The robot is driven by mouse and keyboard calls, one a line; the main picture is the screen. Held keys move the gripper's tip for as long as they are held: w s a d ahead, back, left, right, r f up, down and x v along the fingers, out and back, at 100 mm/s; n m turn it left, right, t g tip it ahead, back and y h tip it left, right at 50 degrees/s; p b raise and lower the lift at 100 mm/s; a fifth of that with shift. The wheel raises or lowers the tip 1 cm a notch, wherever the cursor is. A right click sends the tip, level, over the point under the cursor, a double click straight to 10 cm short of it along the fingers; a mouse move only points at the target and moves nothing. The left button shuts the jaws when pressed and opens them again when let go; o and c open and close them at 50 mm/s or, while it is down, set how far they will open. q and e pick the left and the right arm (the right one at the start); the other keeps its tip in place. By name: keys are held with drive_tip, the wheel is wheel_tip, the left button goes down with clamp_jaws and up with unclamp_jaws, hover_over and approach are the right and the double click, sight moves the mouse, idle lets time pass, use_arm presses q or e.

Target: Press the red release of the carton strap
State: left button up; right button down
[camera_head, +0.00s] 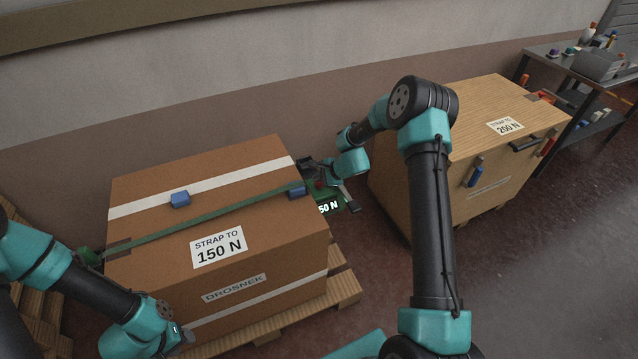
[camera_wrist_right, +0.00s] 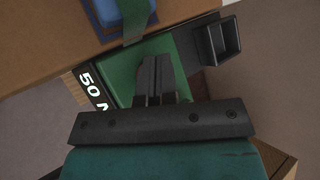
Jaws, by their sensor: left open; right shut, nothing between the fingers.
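The brown carton (camera_head: 222,270) sits on a pallet with a green strap (camera_head: 215,212) across its top. A green strap tensioner (camera_head: 334,198) hangs at its right side; it also shows in the right wrist view (camera_wrist_right: 124,75). Its display reads "50 N", any digit before that not visible. My right gripper (camera_wrist_right: 153,62) is shut and empty, fingertips over the tensioner; contact is unclear. My left gripper (camera_head: 184,336) is open by the carton's lower front.
The carton's label (camera_head: 218,246) reads "STRAP TO 150 N". A black cup-like part (camera_wrist_right: 218,42) stands beside the tensioner. A wooden crate (camera_head: 480,150) labelled "200 N" stands right. A cluttered metal cart (camera_head: 570,65) is behind it.

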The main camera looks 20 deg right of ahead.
sight(319, 184)
drive_tip(key=shift+f, duration=0.8)
idle(0.9)
drive_tip(key=shift+r, duration=1.35)
drive_tip(key=shift+r, duration=2.5)
